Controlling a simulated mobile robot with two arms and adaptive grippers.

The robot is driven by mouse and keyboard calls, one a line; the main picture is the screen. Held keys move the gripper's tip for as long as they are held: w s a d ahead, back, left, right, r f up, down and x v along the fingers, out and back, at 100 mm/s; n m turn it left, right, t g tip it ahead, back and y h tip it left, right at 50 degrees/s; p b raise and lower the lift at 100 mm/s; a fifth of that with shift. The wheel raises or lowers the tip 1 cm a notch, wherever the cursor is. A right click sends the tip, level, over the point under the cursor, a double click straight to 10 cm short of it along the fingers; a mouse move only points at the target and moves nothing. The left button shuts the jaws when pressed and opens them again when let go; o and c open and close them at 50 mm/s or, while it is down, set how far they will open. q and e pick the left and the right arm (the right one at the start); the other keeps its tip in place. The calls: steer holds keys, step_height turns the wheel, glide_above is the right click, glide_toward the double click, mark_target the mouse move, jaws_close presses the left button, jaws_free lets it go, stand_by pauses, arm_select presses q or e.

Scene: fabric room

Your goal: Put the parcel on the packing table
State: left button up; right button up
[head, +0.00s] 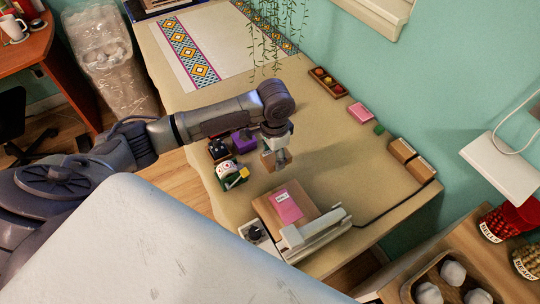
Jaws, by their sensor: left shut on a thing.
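My left gripper (279,158) is over the long beige table (330,135), pointing down, and is shut on a small brown box, which looks like the parcel (267,161). The box appears to be held above the tabletop; the exact gap is hard to judge. The beige table seems to be the packing table. Just in front of the gripper, a brown board with a pink card (288,206) lies beside a white device (313,234). My right gripper is not in view.
A tape dispenser (229,172), a purple item (242,142) and a dark item (218,150) stand left of the gripper. A patterned cloth (222,48) covers the far end. The table middle right of the gripper is clear.

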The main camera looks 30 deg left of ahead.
mark_target(271, 159)
arm_select(q)
steer(key=shift+w+a+f, duration=0.85)
steer(key=shift+w+a, duration=0.05)
steer(key=shift+a, duration=0.05)
steer(key=shift+f, duration=1.95)
steer(key=shift+f, duration=0.1)
steer(key=o, duration=1.2)
steer(key=shift+c, duration=0.2)
step_height(271, 159, up, 12)
steer(key=shift+r, duration=0.15)
